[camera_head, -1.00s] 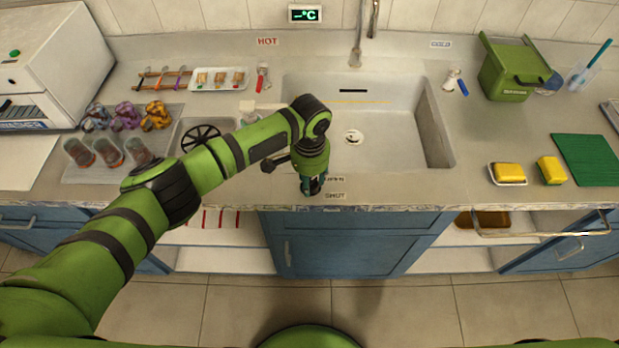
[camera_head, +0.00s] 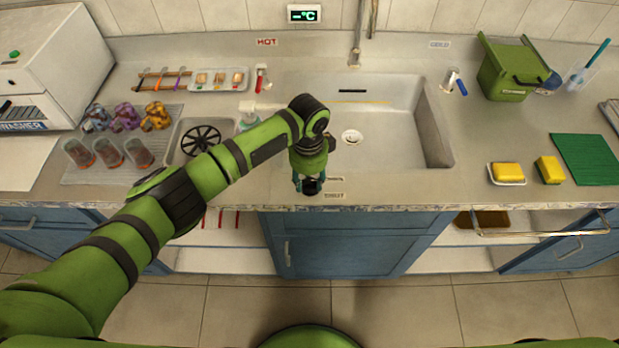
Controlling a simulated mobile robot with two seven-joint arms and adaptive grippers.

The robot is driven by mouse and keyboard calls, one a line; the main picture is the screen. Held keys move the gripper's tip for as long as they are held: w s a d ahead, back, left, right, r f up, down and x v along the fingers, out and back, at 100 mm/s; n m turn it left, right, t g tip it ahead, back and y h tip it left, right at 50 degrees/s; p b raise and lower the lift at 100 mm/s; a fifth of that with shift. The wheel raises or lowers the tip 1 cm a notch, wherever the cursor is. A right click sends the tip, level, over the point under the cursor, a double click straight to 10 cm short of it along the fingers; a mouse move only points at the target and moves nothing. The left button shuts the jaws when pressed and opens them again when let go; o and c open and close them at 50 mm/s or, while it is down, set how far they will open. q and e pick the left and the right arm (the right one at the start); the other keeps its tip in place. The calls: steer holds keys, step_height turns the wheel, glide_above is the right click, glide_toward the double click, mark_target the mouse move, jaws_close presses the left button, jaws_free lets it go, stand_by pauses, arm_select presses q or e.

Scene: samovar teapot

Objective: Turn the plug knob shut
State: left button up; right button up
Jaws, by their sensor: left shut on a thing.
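My left gripper (camera_head: 309,184) points down at the counter's front strip, just in front of the sink. It is shut on the plug knob (camera_head: 311,187), a small dark piece between its fingertips, mostly hidden by the fingers and wrist. Two small labels sit just right of the knob: the upper label (camera_head: 336,181) is partly legible, and the lower one (camera_head: 334,195) reads SHUT. The sink (camera_head: 395,125) is empty, with a round pale drain (camera_head: 351,137) in its floor. I cannot tell the drain plug's state or the knob's exact angle. My right gripper is not in view.
A black spoked wheel (camera_head: 201,139) sits in a small basin left of my forearm. Glasses (camera_head: 109,153) and teapots (camera_head: 126,115) stand farther left. Yellow sponges (camera_head: 508,172) and a green mat (camera_head: 586,159) lie right of the sink. The counter right of my gripper is clear.

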arm_select(q)
steer(key=m, duration=0.5)
steer(key=shift+w+a+f+m+b, duration=0.15)
steer(key=shift+a+m+b, duration=0.15)
steer(key=shift+a, duration=0.05)
steer(key=shift+w+d+m+b, duration=0.15)
steer(key=shift+m+b, duration=0.25)
steer(key=shift+m, duration=1.7)
steer(key=o, duration=1)
steer(key=shift+o, duration=0.4)
steer(key=shift+w, duration=0.15)
steer(key=shift+d+r, duration=0.1)
steer(key=shift+r, duration=0.2)
step_height(320, 180, up, 12)
steer(key=shift+f, duration=0.2)
